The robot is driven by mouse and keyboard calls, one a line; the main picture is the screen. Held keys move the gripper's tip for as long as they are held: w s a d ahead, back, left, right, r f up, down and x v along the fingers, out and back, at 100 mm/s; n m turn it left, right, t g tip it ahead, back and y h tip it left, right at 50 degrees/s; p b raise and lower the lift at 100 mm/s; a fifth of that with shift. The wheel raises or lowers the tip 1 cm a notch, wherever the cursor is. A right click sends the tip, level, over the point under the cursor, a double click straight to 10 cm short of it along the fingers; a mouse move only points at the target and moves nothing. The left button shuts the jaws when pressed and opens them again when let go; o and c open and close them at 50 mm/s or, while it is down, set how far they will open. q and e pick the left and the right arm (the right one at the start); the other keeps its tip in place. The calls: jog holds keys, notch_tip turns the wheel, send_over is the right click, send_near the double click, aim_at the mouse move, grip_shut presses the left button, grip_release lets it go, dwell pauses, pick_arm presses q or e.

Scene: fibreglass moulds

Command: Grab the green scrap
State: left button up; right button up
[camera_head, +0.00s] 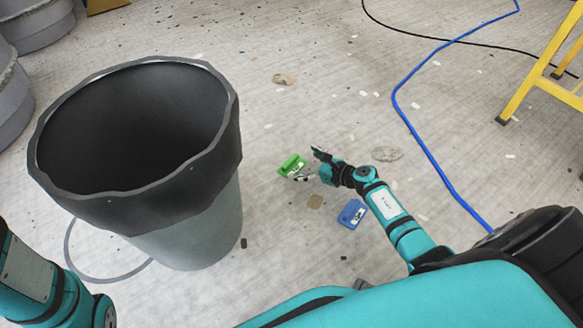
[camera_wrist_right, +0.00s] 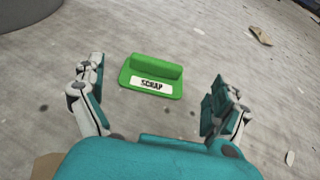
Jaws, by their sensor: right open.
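The green scrap (camera_head: 292,166) lies on the floor to the right of the large bin in the head view. It is a flat green piece with a raised ridge and a white label reading "SCRAP", clear in the right wrist view (camera_wrist_right: 151,77). My right gripper (camera_head: 309,164) is open and empty, just right of the scrap. In the wrist view its two fingers (camera_wrist_right: 158,98) stand on either side of the scrap, which lies a little beyond them and is not gripped. My left arm shows at the lower left, but its gripper is out of view.
A big dark-rimmed grey bin (camera_head: 205,222) stands close on the left. A blue piece (camera_head: 352,213) lies on the floor by my right arm. A blue hose (camera_head: 418,140) and a yellow ladder (camera_head: 540,65) are at the right. Small debris litters the floor.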

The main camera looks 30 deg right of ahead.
aim_at(292, 162)
jog(key=b+x, duration=0.1)
jog(key=x, duration=0.1)
jog(key=b+x, duration=0.2)
jog(key=shift+s+a+f, duration=0.1)
jog(key=shift+s+f, duration=0.15)
jog(key=shift+f, duration=0.1)
jog(key=shift+w+a, duration=0.15)
jog(key=shift+w, duration=0.25)
jog(key=shift+r, duration=0.1)
jog(key=c, duration=0.9)
